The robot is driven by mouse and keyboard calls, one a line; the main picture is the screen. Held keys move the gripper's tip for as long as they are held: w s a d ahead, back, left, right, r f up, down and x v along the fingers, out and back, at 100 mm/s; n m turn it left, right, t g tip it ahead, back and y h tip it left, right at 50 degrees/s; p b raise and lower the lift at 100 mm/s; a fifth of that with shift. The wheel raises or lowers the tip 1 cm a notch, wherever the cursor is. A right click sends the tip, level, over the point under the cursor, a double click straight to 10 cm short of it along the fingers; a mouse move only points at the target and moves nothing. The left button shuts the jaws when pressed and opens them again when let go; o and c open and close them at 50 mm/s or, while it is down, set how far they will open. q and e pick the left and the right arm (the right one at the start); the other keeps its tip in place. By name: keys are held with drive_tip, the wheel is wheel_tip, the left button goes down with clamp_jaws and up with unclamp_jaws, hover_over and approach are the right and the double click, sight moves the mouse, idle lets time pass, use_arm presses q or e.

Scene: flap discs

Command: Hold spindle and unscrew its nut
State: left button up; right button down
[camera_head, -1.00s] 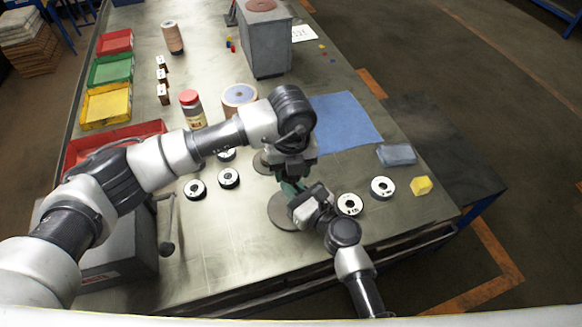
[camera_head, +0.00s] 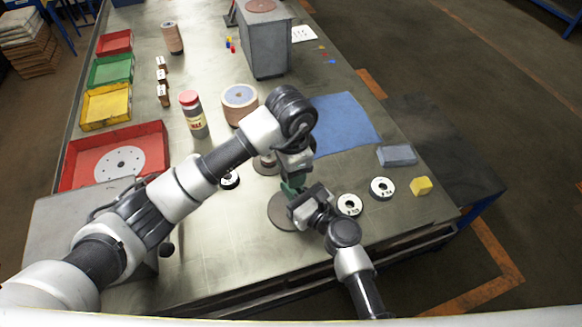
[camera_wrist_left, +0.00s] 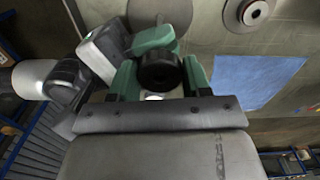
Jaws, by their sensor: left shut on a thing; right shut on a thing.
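The spindle's round grey base (camera_head: 281,211) stands on the bench in the head view, and it also shows in the left wrist view (camera_wrist_left: 160,12). My right gripper (camera_head: 291,188) comes in low from the right and is shut on the spindle, whose shaft is mostly hidden. Its green fingers (camera_wrist_left: 155,38) show in the left wrist view. My left gripper (camera_head: 294,174) points down just above it. In the left wrist view its green fingers (camera_wrist_left: 161,80) are shut on the dark round nut (camera_wrist_left: 160,68). The nut is hidden in the head view.
White-faced rings (camera_head: 349,204) (camera_head: 382,187), a yellow block (camera_head: 421,186) and a grey block (camera_head: 397,155) lie to the right. Behind are a blue cloth (camera_head: 345,125), a flap disc stack (camera_head: 240,104) and a red-capped bottle (camera_head: 194,115). Coloured trays (camera_head: 110,70) line the left.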

use_arm(q)
drive_tip(key=o, duration=1)
drive_tip(key=shift+c, duration=0.4)
drive_tip(key=shift+r, duration=0.1)
